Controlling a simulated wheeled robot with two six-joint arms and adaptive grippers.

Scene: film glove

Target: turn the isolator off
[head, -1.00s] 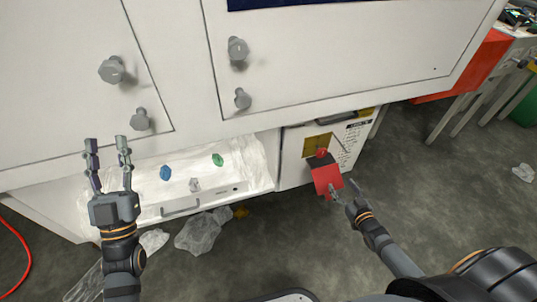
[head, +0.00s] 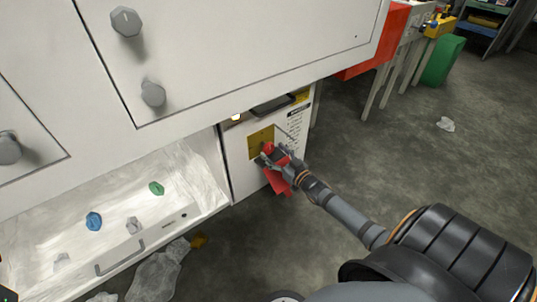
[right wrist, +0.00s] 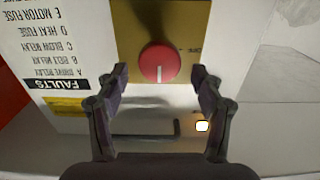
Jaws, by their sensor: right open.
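The isolator is a round red knob (right wrist: 159,63) on a yellow plate (right wrist: 139,20) on the white panel front. It also shows in the head view (head: 268,147), partly hidden by my right gripper. A white mark on the knob lies upright in the wrist view, toward the picture's bottom. My right gripper (right wrist: 160,76) is open, with one finger to each side of the knob and gaps between. In the head view my right gripper (head: 273,160) is at the plate. A red piece (head: 281,183) shows below it. My left gripper is out of view.
A white lit lamp (right wrist: 202,126) and a dark handle (right wrist: 145,130) are near the knob. An open white drawer (head: 205,212) with small coloured pieces is to the left. The overhanging white cabinet (head: 230,50) is above. The floor at right is mostly clear.

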